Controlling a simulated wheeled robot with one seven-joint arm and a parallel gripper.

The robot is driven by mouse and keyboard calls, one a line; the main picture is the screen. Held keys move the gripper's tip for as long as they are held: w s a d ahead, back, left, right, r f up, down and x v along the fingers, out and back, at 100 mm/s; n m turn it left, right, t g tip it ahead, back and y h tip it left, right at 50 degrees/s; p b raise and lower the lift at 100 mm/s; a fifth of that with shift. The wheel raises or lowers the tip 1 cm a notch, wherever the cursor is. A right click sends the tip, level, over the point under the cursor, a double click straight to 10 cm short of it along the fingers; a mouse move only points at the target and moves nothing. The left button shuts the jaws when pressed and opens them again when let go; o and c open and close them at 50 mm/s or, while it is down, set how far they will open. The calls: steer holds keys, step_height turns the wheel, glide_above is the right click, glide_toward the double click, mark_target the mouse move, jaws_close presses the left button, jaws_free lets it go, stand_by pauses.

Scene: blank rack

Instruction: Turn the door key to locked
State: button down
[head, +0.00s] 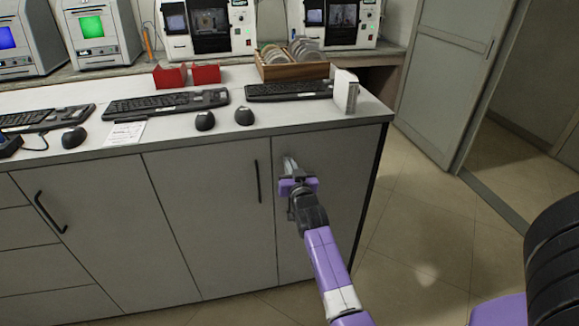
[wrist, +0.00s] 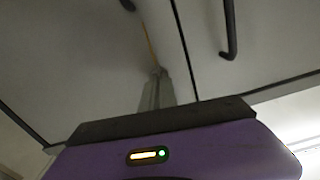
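My gripper (head: 290,163) is at the upper part of the right-hand grey cabinet door (head: 338,200), just right of the door's neighbour with a black handle. In the wrist view, the grey fingers (wrist: 156,92) look pressed together, with no gap between them. A thin yellow-orange strip (wrist: 150,45) shows just beyond the fingertips; I cannot tell what it is. A small dark piece (wrist: 128,4) shows at the wrist view's top edge, cut off by the frame. I cannot make out a door key for certain in either view; the gripper hides part of the door.
A black bar handle (head: 258,181) stands out from the neighbouring door; it also shows in the wrist view (wrist: 230,30). The white countertop (head: 270,118) overhangs above, with keyboards and mice on it. Open tiled floor (head: 420,230) lies to the right.

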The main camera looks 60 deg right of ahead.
steer(key=shift+f+n, duration=0.15)
steer(key=shift+n, duration=0.45)
steer(key=c, duration=1.6)
jaws_free()
steer(key=shift+c, duration=0.2)
steer(key=shift+a, duration=0.15)
steer(key=b+v, duration=0.6)
steer(key=v, duration=0.1)
steer(key=shift+s+a, duration=0.15)
steer(key=shift+s, duration=0.15)
